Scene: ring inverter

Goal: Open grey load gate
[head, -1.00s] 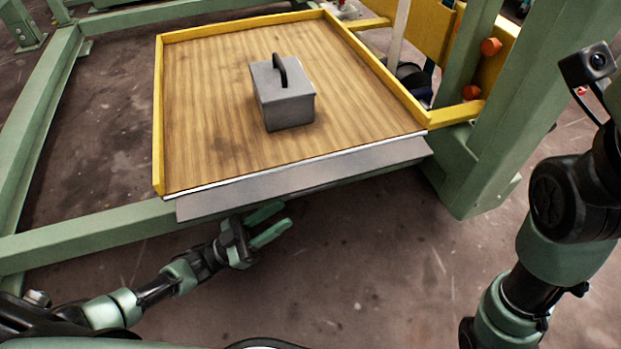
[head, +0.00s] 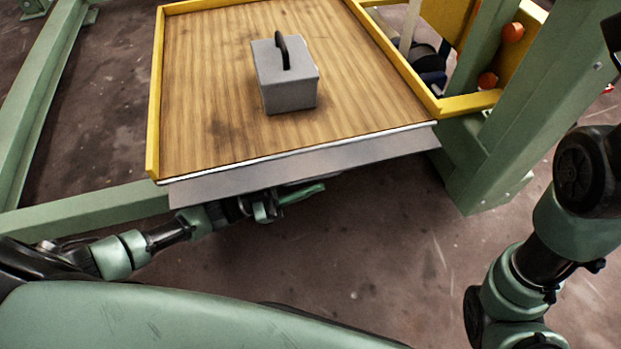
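The grey load gate (head: 305,167) is a long flat flap along the front edge of the wooden platform (head: 205,125). It slopes outward and down from that edge. My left gripper (head: 300,196) is just below and in front of the gate's lower edge, near its middle, and the gate hides part of it. One green finger shows clearly; I cannot tell the gap between the fingers or whether it touches the gate. My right arm stands at the right, with its gripper out of view.
A grey box (head: 287,88) with a black handle sits on the platform. Yellow rails (head: 155,110) edge its sides. A green post (head: 500,120) stands at the right, and a green beam (head: 90,208) runs at the left. The floor in front is clear.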

